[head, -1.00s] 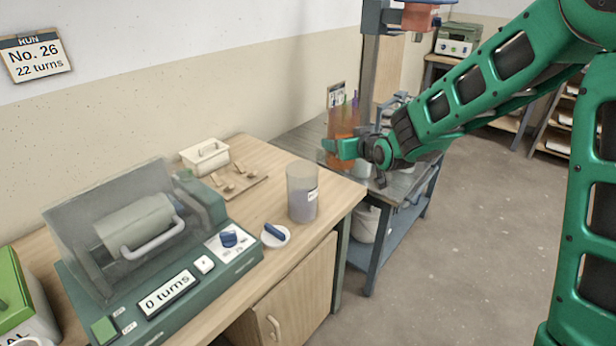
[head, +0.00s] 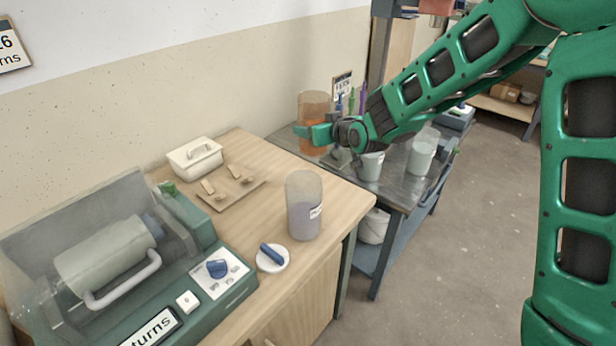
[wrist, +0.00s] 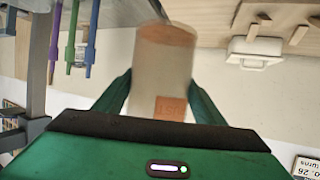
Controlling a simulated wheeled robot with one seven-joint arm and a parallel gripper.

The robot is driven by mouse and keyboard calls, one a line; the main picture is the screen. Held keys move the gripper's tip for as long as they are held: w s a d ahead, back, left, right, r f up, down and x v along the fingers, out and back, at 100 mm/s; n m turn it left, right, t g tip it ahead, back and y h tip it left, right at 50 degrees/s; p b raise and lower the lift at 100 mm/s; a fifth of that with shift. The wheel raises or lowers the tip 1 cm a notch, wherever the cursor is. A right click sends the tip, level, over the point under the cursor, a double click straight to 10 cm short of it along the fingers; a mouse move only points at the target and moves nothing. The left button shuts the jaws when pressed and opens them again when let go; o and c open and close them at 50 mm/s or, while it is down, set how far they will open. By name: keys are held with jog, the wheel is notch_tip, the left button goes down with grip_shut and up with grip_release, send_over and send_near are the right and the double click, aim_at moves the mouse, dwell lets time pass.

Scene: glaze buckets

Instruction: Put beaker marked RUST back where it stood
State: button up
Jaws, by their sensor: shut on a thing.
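My gripper (head: 326,134) is shut on a clear beaker with rust-orange contents (head: 313,125), held upright by its side over the metal bench (head: 291,139). Whether its base touches the bench or hangs above it I cannot tell. A second clear beaker with grey-violet contents and a white label (head: 304,206) stands on the wooden bench.
Pale containers (head: 422,153) stand on the metal bench right of my gripper. Upright coloured tools (head: 352,101) stand behind it.

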jog(key=f, duration=1.1)
jog(key=shift+a+f, duration=0.25)
jog(key=shift+a, duration=0.05)
jog(key=o, duration=1.5)
jog(key=shift+r, duration=0.1)
jog(key=v, duration=1.2)
jog(key=shift+d, duration=0.2)
